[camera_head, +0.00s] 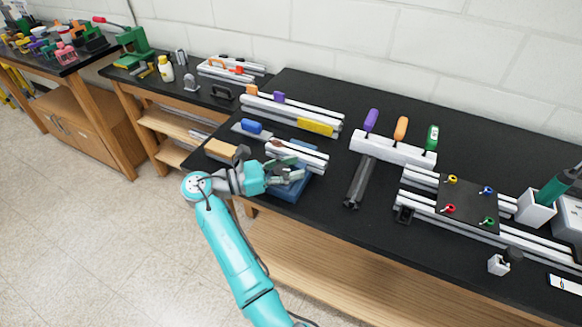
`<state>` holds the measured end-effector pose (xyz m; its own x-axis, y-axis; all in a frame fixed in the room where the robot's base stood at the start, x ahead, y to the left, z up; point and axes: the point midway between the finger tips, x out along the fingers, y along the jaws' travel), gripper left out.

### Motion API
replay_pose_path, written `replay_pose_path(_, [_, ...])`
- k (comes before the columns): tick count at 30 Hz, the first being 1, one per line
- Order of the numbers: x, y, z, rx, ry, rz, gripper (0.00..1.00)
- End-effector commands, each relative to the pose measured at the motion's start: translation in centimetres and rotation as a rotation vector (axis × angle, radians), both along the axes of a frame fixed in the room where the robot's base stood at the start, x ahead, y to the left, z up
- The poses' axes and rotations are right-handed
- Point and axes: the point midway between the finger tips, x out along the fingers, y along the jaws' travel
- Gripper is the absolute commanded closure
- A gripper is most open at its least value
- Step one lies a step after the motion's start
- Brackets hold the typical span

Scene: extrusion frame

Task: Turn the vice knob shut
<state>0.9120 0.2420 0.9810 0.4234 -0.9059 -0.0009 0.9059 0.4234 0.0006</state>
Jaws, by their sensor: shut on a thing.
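The vice (291,191) is a blue block at the front edge of the black bench, left of the middle in the head view. My gripper (293,170) is over the vice, reaching in from the left with its fingers pointing right. Its fingers are closed on the vice knob. The fingers hide the knob, so its shape and turn angle cannot be made out. The vice's jaws are also too small and covered to tell their gap.
A wooden block (220,148) lies left of my gripper. White rails (297,154) lie just behind it. A dark bar (358,183) and a white rack with screwdrivers (392,149) stand to the right. Some bare black bench top lies between the vice and the bar.

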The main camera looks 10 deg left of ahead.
Motion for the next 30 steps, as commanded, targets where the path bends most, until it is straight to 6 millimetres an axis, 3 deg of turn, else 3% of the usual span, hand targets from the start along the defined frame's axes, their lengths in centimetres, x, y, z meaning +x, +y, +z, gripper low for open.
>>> replay_pose_path(8, [-0.1, 0.2, -0.2, -0.001, 0.004, 0.004, 0.94])
replay_pose_path(9, [-0.1, 0.2, -0.2, -0.001, 0.004, 0.004, 0.56])
replay_pose_path(10, [-0.1, 0.2, -0.2, -0.001, 0.004, 0.004, 0.5])
replay_pose_path(22, [-0.2, 0.6, 0.0, 0.0, 0.001, 0.001, 0.5])
replay_pose_path(30, [-2.1, 4.6, 0.0, -0.001, 0.002, 0.004, 0.5])
